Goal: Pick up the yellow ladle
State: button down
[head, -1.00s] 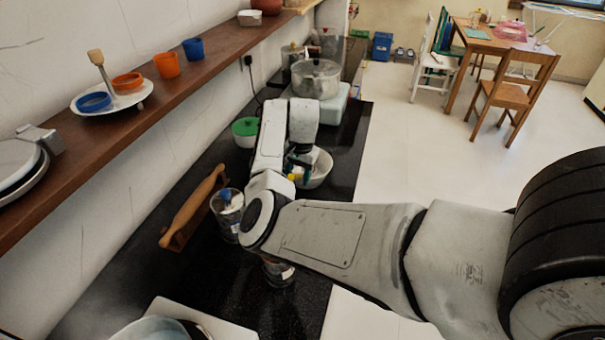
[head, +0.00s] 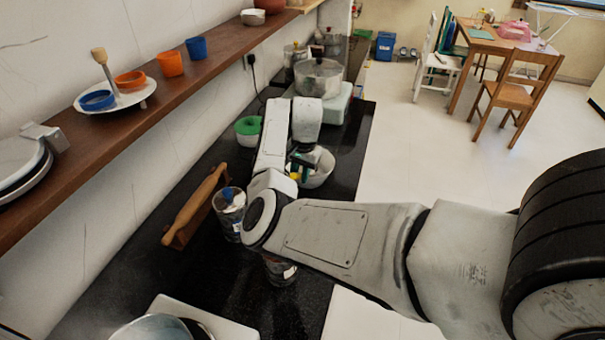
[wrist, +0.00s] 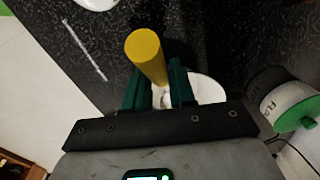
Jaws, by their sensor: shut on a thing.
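The yellow ladle (wrist: 146,55) shows in the wrist view as a thick yellow handle between my green fingers. My gripper (wrist: 160,88) is shut on this handle. The ladle's lower part is mostly hidden behind the fingers and palm. In the head view my gripper (head: 303,160) hangs at the left side of a white bowl (head: 323,173) on the dark counter. Only a small yellow bit of the ladle (head: 295,177) shows there, beside my arm. Whether the ladle touches the bowl cannot be told.
A green-lidded container (head: 248,130) stands left of my arm. A steel pot (head: 318,78) stands behind it. A clear jar (head: 230,213) and a wooden rolling pin (head: 195,207) are nearer. A thin pale stick (wrist: 84,49) lies on the counter. A wooden shelf (head: 190,80) runs along the wall.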

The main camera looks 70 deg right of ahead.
jog(key=shift+r, duration=0.15)
jog(key=shift+r, duration=0.25)
notch_tip(320, 180, up, 2)
jog(key=shift+r+b, duration=0.15)
jog(key=shift+b, duration=0.45)
jog(key=s+r, duration=1)
jog(key=s, duration=0.4)
jog(key=shift+d+p, duration=0.35)
